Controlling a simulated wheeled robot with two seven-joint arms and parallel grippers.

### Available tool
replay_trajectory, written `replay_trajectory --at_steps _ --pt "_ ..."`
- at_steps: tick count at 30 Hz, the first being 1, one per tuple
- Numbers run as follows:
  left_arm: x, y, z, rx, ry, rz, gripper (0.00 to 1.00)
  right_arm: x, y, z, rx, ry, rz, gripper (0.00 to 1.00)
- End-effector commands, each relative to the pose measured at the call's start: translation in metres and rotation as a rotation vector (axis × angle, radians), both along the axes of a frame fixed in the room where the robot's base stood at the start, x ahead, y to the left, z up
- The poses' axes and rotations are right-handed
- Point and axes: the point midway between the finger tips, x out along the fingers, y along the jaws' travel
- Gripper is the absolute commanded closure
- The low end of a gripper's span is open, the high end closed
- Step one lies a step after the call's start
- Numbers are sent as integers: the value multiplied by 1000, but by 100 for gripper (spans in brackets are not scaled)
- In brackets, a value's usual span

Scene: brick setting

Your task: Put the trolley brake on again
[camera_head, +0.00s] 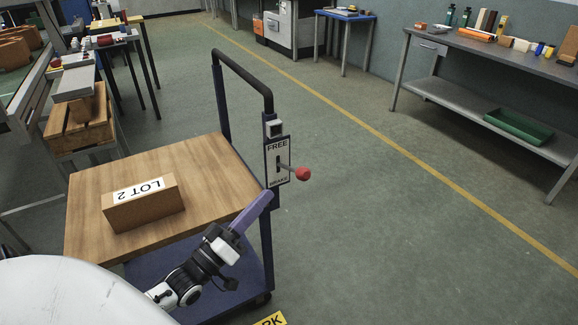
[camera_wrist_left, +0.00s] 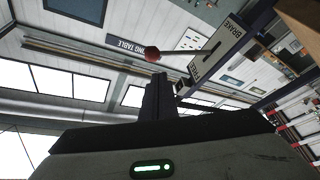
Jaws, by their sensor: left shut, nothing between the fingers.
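The trolley (camera_head: 235,135) has a dark blue frame and a wooden deck. A plate (camera_head: 270,160) on its handle post reads FREE at the top and BRAKE at the bottom. The brake lever with a red knob (camera_head: 303,174) sticks out from the slot; I cannot tell exactly which end it is at. My left gripper (camera_head: 266,196) is shut and empty, its long purple fingers pointing up just below the plate, apart from the knob. In the left wrist view the red knob (camera_wrist_left: 152,55) shows just beyond the fingertips (camera_wrist_left: 159,76), with the plate (camera_wrist_left: 216,48) at the right. My right gripper is not in view.
A brown box marked LOT 2 (camera_head: 145,203) sits on the trolley deck (camera_head: 195,160). A workbench (camera_head: 490,50) with a green tray (camera_head: 518,125) on its lower shelf stands at the right. The floor right of the trolley is clear, with a yellow line (camera_head: 400,150).

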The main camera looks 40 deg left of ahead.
Motion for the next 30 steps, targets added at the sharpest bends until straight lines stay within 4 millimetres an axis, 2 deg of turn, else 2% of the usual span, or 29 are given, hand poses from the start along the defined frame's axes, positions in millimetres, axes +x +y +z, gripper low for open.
replay_trajectory --at_steps 1,4,17,23,30 --pt "0 9 14 -19 -44 -3 100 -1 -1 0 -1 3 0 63" --pt "-1 18 28 -47 -95 -9 100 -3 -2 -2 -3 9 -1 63" --pt "4 18 33 -50 -104 -11 100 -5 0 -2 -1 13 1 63" --pt "32 16 47 -49 -107 -12 100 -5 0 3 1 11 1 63" --pt "80 13 69 -50 -106 -12 100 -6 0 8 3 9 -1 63"
